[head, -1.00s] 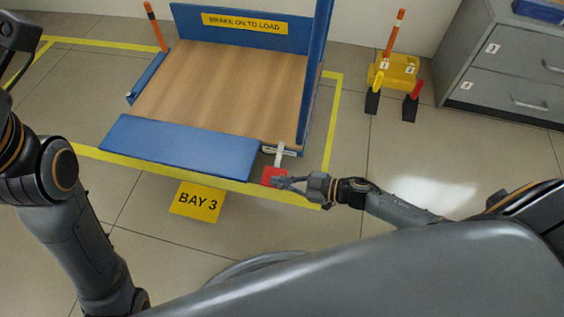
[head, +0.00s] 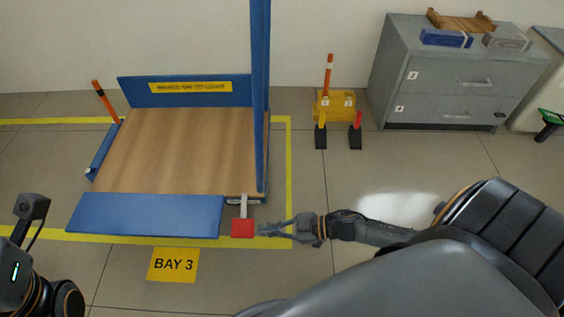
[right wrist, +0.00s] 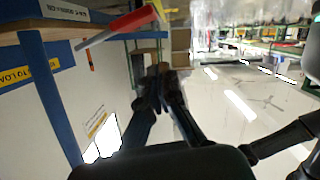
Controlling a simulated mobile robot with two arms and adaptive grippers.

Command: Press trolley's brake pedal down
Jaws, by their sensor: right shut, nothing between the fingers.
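The trolley has a wooden deck (head: 185,150) and blue panels, and stands on the floor. Its red brake pedal (head: 242,228) sits at the front right corner on a pale lever (head: 243,206). My right gripper (head: 262,230) is shut and empty, its tips just right of the pedal in the head view. In the right wrist view the red pedal (right wrist: 131,22) is up and left of the gripper tips (right wrist: 160,72). I cannot tell whether the tips touch it or how far it is pressed. My left gripper is not in view.
Yellow floor tape (head: 289,170) borders the bay, with a yellow BAY 3 sign (head: 173,265) in front. A yellow box with posts (head: 336,106) stands behind right. A grey drawer cabinet (head: 445,75) is at the back. Floor right of the trolley is clear.

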